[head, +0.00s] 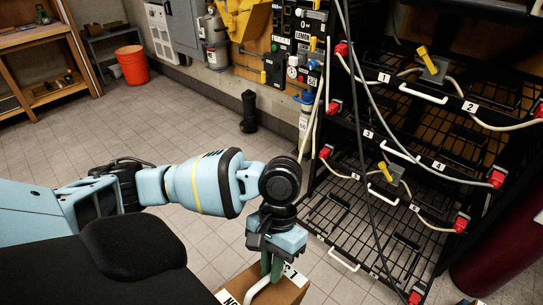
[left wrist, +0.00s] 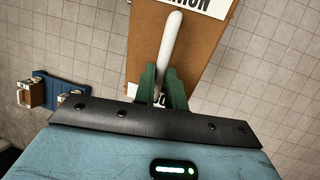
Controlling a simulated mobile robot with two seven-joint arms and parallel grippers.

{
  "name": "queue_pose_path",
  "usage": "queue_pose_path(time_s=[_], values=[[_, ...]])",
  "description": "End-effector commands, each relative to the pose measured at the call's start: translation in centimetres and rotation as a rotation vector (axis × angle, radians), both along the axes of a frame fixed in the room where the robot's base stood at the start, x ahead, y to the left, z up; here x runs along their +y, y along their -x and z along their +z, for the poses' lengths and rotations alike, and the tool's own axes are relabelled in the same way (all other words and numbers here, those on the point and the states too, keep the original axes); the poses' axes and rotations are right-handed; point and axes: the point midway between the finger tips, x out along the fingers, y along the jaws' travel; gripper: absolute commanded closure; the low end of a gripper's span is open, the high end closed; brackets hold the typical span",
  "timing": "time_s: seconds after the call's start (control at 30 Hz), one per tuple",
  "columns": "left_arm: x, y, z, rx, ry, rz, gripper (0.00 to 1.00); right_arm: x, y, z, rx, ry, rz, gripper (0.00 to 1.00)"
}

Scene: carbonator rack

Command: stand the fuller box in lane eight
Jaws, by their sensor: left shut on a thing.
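My left gripper (head: 271,266) is at the bottom middle of the head view, pointing down. Its green fingers are shut on the white handle (left wrist: 171,45) of a brown cardboard box (head: 288,292). The box carries white labels, partly cut off. It also shows beneath the fingers in the left wrist view (left wrist: 204,60). The box's lower part is out of frame, and how full it is cannot be seen. The black wire rack (head: 330,215) stands to the right of the box, apart from it. Its lanes have small number tags; I cannot clearly read an eight. My right gripper is not in view.
Red connectors (head: 404,298), pale hoses and yellow-handled valves (head: 385,171) line the rack. Dark cables hang in front of it. A black cylinder (head: 249,112) stands near the wall, and an orange bucket (head: 132,65) further back. Tiled floor (head: 190,125) between them is open.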

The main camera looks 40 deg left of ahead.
Motion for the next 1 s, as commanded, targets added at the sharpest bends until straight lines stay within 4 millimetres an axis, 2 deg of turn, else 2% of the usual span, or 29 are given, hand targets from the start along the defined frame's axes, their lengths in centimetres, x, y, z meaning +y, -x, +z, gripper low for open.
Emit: queue_pose_path(time_s=[0.03, 0.2, 0.5, 0.7, 1.0], values=[[-0.1, -1.3, 1.3, -0.009, 0.002, 0.002, 1.00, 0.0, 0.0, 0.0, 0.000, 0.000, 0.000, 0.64], [-0.1, -4.3, 4.7, -0.007, 0.003, 0.001, 1.00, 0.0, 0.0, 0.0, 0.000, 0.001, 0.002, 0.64], [-0.1, -7.5, 9.9, -0.007, 0.008, -0.003, 1.00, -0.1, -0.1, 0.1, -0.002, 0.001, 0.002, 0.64], [-0.1, -8.2, 11.3, -0.006, 0.011, -0.006, 1.00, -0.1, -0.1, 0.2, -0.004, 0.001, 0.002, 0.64], [-0.1, -8.3, 11.4, -0.005, 0.011, -0.007, 1.00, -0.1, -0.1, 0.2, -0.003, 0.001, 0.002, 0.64]])
